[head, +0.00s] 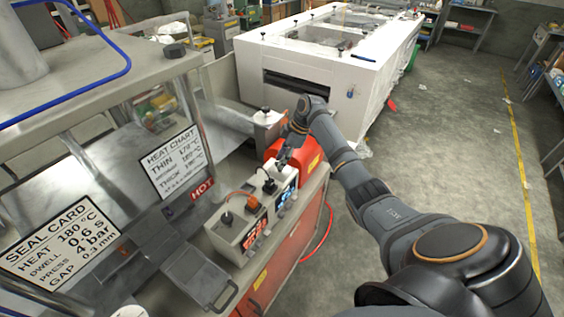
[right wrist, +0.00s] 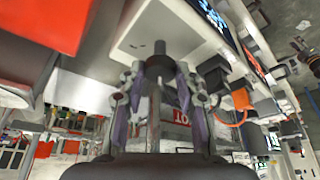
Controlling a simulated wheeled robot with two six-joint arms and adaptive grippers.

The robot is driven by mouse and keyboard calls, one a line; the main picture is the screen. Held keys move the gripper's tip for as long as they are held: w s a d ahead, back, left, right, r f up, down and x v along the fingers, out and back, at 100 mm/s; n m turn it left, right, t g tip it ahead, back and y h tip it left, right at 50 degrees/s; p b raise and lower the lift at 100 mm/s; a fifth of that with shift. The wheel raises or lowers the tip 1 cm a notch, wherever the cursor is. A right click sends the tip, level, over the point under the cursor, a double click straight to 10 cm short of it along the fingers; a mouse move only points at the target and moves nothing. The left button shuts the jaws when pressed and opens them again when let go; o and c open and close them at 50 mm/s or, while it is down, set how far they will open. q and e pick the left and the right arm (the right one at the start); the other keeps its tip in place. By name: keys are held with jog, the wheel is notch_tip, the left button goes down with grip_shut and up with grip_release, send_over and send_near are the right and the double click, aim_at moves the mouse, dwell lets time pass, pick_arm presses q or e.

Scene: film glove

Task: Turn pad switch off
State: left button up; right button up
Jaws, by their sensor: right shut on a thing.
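Two pale control boxes stand side by side on the bench end. The near box (head: 238,234) has red digits; the far box (head: 285,182) has blue digits. My right gripper (head: 282,161) reaches down over the far box's back end. In the right wrist view, my right gripper (right wrist: 158,75) is shut on a small dark knob-like switch (right wrist: 159,48) on the pale box with the blue display (right wrist: 216,15). Its lettering is not readable, and the switch's on or off position cannot be told. My left gripper is in neither view.
A dark knob (head: 269,187) and an orange plug (head: 252,203) stand close to my right gripper. A red case (head: 311,158) lies beside it. The sealing machine with the heat chart (head: 176,160) stands left.

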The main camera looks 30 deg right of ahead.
jog(key=shift+w+n+g+b, duration=0.1)
jog(key=shift+n+g+b, duration=0.25)
jog(key=shift+n, duration=0.25)
jog(key=o, duration=1.1)
jog(key=shift+o, duration=0.2)
jog(key=shift+d, duration=0.1)
jog(key=shift+d+r, duration=0.1)
jog(key=shift+r, duration=0.2)
jog(key=v, duration=1.1)
